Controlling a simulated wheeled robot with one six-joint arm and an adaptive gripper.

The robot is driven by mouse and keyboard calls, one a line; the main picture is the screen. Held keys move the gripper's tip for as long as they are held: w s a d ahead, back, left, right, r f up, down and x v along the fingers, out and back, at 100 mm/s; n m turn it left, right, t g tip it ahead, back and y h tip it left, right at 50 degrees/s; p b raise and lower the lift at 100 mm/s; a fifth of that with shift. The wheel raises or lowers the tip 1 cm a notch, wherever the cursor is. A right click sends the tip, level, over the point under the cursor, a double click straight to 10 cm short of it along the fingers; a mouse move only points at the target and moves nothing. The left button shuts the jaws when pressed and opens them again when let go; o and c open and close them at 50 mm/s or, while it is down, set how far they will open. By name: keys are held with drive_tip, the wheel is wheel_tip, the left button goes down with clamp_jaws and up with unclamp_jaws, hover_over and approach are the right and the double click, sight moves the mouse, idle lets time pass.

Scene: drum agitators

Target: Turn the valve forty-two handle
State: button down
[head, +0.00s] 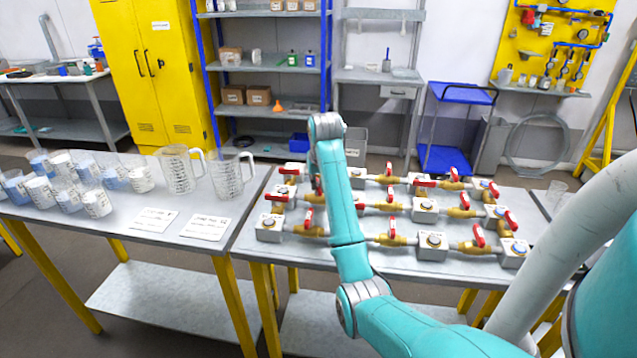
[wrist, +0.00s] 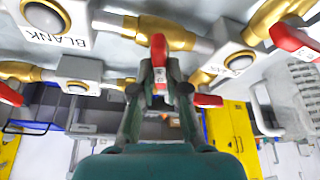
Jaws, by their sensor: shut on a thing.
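A brass valve (wrist: 165,33) with a red handle (wrist: 158,48) is in the middle of the wrist view. My gripper (wrist: 160,72) has its two dark fingers on either side of this handle and is shut on it. The handle points down the picture, across the line of the pipe. No valve number is readable, so I cannot tell if this is valve forty-two. In the head view my teal arm hides most of the gripper and the held handle among the valves at the left of the rig.
Other red handles (wrist: 292,38) and grey blocks stand close around the fingers; one block (wrist: 55,18) reads "BLANK". In the head view the valve rig covers the grey bench (head: 330,258). A left table (head: 120,235) holds cups and two clear jugs (head: 232,178).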

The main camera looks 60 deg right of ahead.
drive_tip(key=shift+m+g+h, duration=0.3)
drive_tip(key=shift+m+g, duration=0.4)
drive_tip(key=shift+m, duration=1.3)
drive_tip(key=c, duration=1.2)
unclamp_jaws()
